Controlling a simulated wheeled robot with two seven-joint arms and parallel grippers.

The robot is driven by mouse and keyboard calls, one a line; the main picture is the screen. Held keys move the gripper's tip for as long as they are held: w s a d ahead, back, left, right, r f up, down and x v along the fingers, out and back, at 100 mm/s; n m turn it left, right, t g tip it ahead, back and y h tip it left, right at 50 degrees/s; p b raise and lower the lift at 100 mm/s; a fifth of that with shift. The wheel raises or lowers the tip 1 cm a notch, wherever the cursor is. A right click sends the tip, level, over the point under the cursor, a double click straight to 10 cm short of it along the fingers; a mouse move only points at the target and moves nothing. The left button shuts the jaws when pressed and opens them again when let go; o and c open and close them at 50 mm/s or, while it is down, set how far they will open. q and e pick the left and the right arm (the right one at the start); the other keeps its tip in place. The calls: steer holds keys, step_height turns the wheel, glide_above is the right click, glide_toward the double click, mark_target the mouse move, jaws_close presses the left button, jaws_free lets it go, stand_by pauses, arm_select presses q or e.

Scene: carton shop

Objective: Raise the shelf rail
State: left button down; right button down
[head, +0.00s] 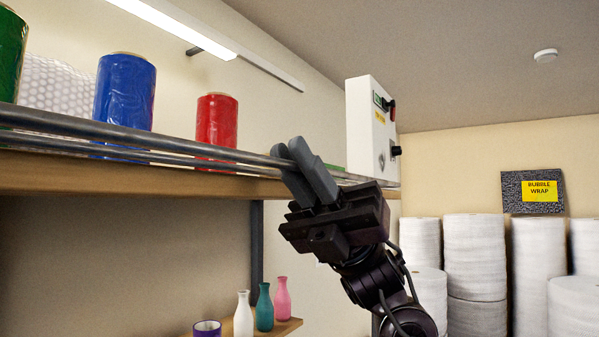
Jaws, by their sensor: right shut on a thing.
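The shelf rail (180,140) is a long grey metal bar along the front of the upper wooden shelf (130,178). It runs from the left edge of the head view toward the control box at the back. More thin bars show just below and behind it. My right gripper (296,158) comes up from the lower right, and its two grey fingers are shut on the rail. The fingers hide a short stretch of the bar. My left gripper is not in the head view.
Green, blue (124,92) and red (217,120) film rolls and bubble wrap (58,85) stand behind the rail. A white control box (371,130) is on the wall beyond. Below, a small shelf holds bottles (264,308). White rolls (474,255) stand at right.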

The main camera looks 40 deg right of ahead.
steer(key=m+t, duration=0.2)
steer(key=m, duration=0.1)
steer(key=shift+r+t, duration=0.4)
steer(key=m+t, duration=0.2)
steer(key=r+m+t, duration=0.1)
steer(key=shift+m+t+h, duration=0.3)
steer(key=shift+m+t, duration=0.1)
steer(key=shift+w+a+r+m+t+h+p, duration=0.15)
steer(key=shift+w+r+m+t+h+p, duration=0.25)
steer(key=shift+m+t+h+p, duration=0.85)
steer(key=shift+w+a+r+m+t+h+p, duration=0.1)
steer(key=shift+w+r+m+t+h+p, duration=0.4)
steer(key=shift+m, duration=1.45)
steer(key=shift+w+a+r+m+t+h+p, duration=0.15)
steer(key=shift+r+m+t+h+p, duration=0.5)
steer(key=shift+m+t+p, duration=0.7)
steer(key=shift+f+m+b, duration=0.2)
steer(key=shift+m+b, duration=0.05)
steer(key=shift+b, duration=0.05)
